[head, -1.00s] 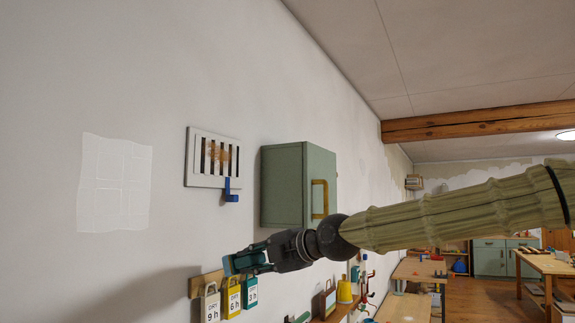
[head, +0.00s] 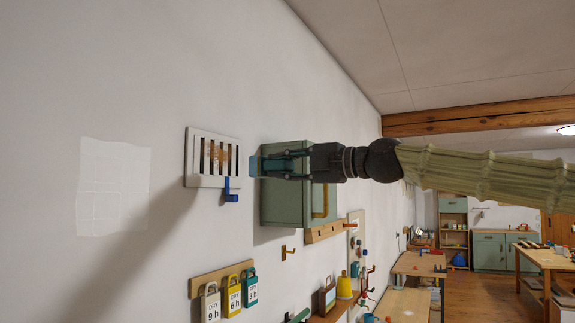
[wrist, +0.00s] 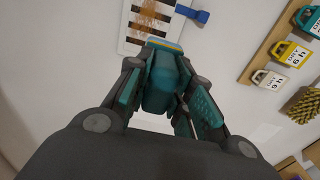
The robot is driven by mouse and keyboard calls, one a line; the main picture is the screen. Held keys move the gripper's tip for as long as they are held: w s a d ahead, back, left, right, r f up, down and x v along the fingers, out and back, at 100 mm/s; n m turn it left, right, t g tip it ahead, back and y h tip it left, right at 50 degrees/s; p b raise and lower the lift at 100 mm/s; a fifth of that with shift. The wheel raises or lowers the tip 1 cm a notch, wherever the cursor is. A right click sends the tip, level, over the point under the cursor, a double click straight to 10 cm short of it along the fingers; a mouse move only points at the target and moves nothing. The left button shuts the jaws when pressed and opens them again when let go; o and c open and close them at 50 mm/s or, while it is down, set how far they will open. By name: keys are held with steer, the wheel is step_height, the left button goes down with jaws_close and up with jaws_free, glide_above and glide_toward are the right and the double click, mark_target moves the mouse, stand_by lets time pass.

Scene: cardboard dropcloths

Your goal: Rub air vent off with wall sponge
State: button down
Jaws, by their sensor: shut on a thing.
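The air vent (head: 212,181) is a white slatted plate on the left wall, with a rusty orange-brown stain (head: 222,158) across its middle slats and a blue lever (head: 231,196) at its lower right. It also shows at the top of the wrist view (wrist: 130,45), stain included. My gripper (head: 268,165) is shut on the wall sponge (head: 254,167), a teal-blue block with a thin yellow layer seen in the wrist view (wrist: 167,46). In the head view the sponge is just right of the vent, level with its middle; contact with the vent cannot be told.
A green cabinet (head: 284,203) hangs right behind my gripper, close to it. Below, padlock-shaped tags (head: 234,297) hang from a wooden rail (head: 208,280). A pale patch (head: 113,185) is on the wall left of the vent. A brass hook (head: 288,251) sits below the cabinet.

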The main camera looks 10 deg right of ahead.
mark_target(268, 166)
steer(key=p+x, duration=0.1)
steer(key=x, duration=0.3)
steer(key=shift+s+r+p, duration=0.1)
steer(key=shift+r+p, duration=0.05)
steer(key=shift+p, duration=0.2)
steer(key=p+x, duration=0.2)
steer(key=x, duration=0.8)
steer(key=shift+w+a+b, duration=0.35)
steer(key=shift+w+a, duration=0.05)
steer(key=shift+a, duration=0.15)
stand_by(0.9)
stand_by(0.5)
step_height(268, 166, up, 8)
steer(key=p, duration=0.2)
stand_by(0.3)
